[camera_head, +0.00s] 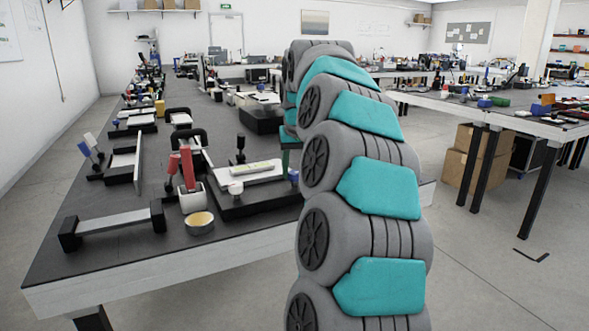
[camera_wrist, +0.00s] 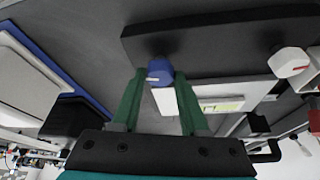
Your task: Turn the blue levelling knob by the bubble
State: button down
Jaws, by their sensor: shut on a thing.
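The blue levelling knob (camera_wrist: 159,68) with a pale mark is between the green fingertips of my gripper (camera_wrist: 161,74) in the wrist view, and the jaws are shut on it. In the head view the blue knob (camera_head: 293,175) shows at the right end of a black base (camera_head: 255,207), partly hidden by my arm. The bubble vial (camera_head: 257,168) lies on a white plate on this base. The vial also shows in the wrist view (camera_wrist: 222,105), right of my fingers. My gripper is mostly hidden behind my arm in the head view.
A white knob (camera_head: 236,188) stands at the base's left part. A red-handled clamp (camera_head: 188,170), a round bowl (camera_head: 199,222) and a bar with black ends (camera_head: 113,222) stand to the left. A black box (camera_head: 262,118) is behind.

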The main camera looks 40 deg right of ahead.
jog(key=shift+n, duration=0.5)
jog(key=shift+c, duration=2.1)
grip_release()
jog(key=shift+r, duration=0.15)
jog(key=v, duration=0.7)
jog(key=shift+s+r, duration=0.2)
